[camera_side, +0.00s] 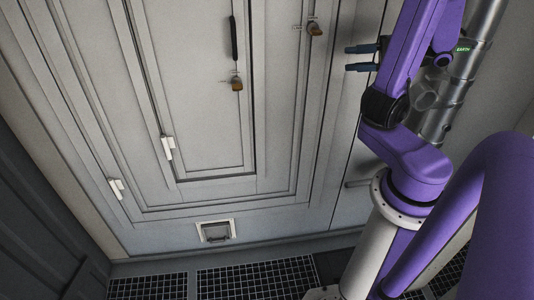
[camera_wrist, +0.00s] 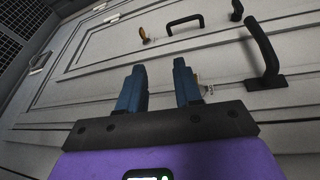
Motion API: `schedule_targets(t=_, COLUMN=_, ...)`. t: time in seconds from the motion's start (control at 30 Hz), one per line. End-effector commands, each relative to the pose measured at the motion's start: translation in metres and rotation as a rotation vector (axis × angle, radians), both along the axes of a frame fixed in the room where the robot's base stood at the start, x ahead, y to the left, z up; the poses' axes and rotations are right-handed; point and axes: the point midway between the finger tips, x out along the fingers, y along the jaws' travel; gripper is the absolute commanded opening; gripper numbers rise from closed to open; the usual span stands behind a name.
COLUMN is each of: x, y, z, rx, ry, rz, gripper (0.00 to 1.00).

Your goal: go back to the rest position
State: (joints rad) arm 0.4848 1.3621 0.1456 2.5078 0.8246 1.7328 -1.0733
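My gripper (camera_side: 362,58) is in the upper right of the side view, pointing left, in front of the pale panelled wall. Its two blue fingers are apart, with nothing visible between them. In the wrist view the gripper (camera_wrist: 160,80) also shows a clear gap between the fingers. The pale door panel (camera_side: 200,120) lies beyond the fingertips and looks shut. A small brass-coloured latch (camera_side: 315,28) is left of the gripper in the side view, apart from it. Any contact between the right finger and the fitting behind it in the wrist view cannot be told.
A black bar handle (camera_side: 233,38) and a second brass-coloured latch (camera_side: 237,84) are on the door. In the wrist view, a large black handle (camera_wrist: 262,55) sticks out right of the fingers. Grey metal pipework (camera_side: 440,110) stands close behind my arm. Dark floor grating (camera_side: 255,278) runs below.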

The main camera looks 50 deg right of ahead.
Motion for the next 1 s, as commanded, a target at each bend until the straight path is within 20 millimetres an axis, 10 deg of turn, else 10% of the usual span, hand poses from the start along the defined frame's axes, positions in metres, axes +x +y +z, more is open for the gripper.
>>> schedule_targets(t=0.4, x=0.021, y=0.061, z=-0.027, rx=-0.046, ry=0.271, rz=0.507, gripper=0.34)
schedule_targets(t=1.0, x=0.001, y=0.12, z=-0.06, rx=-0.374, ry=0.576, rz=1.109, gripper=0.34)
